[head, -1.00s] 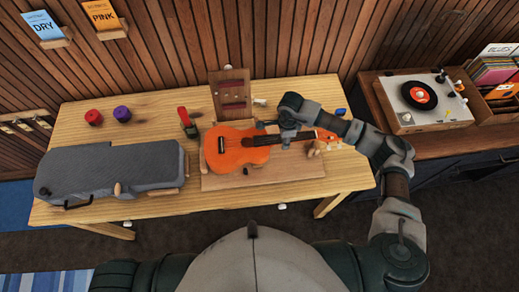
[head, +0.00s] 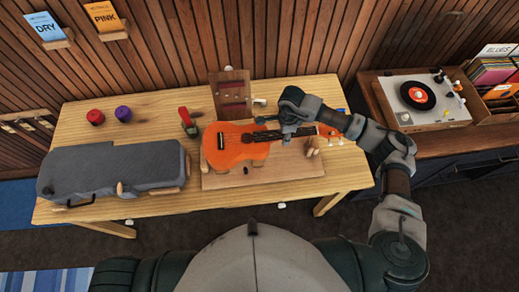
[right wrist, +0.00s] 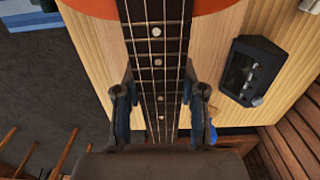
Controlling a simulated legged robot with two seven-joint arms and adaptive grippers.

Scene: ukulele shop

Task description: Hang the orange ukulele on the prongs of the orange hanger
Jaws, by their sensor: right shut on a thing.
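The orange ukulele (head: 236,144) is over a wooden board with pegs (head: 262,176) on the table, its body to the left and its neck to the right. I cannot tell whether it still touches its supports. My right gripper (head: 287,137) is shut on the ukulele's neck near the body. In the right wrist view the fingers (right wrist: 158,105) stand on both sides of the strung neck (right wrist: 156,50). My left gripper is not in view. Wall fittings with prongs (head: 28,127) show at the far left, but I cannot make out an orange hanger.
A grey case (head: 112,168) lies on the table's left side. Red (head: 95,117) and purple (head: 123,114) rolls and an upright wooden panel (head: 230,95) stand behind. A record player (head: 422,103) sits on the right cabinet. Orange and blue cards hang on the wall.

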